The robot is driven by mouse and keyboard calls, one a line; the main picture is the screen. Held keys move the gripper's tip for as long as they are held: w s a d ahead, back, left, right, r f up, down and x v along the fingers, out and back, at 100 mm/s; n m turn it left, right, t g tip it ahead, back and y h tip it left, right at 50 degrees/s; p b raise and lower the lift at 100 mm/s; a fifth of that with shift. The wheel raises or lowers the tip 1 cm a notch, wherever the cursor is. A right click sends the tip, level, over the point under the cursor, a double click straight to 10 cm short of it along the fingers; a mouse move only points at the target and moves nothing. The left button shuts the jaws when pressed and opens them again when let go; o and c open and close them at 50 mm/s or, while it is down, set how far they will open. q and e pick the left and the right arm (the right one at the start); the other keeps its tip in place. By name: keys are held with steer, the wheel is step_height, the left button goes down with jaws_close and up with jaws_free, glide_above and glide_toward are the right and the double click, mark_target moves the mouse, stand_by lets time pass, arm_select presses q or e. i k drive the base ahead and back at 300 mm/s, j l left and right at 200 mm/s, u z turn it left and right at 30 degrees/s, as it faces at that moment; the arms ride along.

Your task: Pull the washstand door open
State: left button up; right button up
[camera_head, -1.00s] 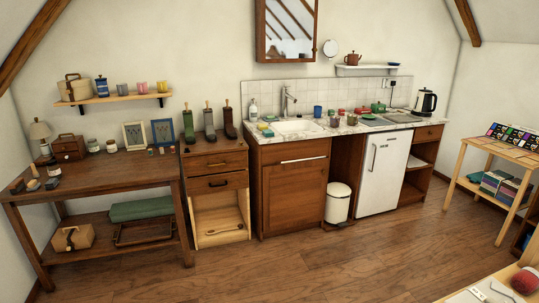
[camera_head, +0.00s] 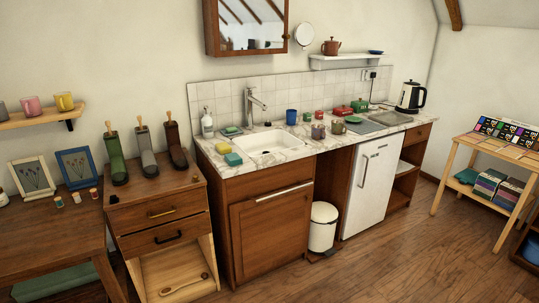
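The washstand (camera_head: 222,188) is a brown wooden cabinet with a pale marble top and a white sink (camera_head: 270,148). Its front has a panelled wooden door (camera_head: 270,233), which is closed. A long silver bar handle (camera_head: 284,193) runs across the front near the door's top edge. Neither of my grippers is in view.
A drawer unit (camera_head: 160,222) with an open lower bay stands left of the washstand. A white pedal bin (camera_head: 322,228) stands at its right, before a white fridge (camera_head: 374,185). The wooden floor (camera_head: 400,255) in front is clear.

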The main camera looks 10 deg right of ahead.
mark_target(267, 234)
steer(key=i+l+z, duration=0.2)
steer(key=i+z, duration=0.75)
steer(key=i+j+z, duration=0.1)
steer(key=i+z, duration=0.35)
steer(key=i+l+u, duration=0.25)
steer(key=i+l, duration=0.2)
steer(key=i+l+u, duration=0.25)
steer(key=i+l, duration=0.3)
steer(key=i, duration=0.1)
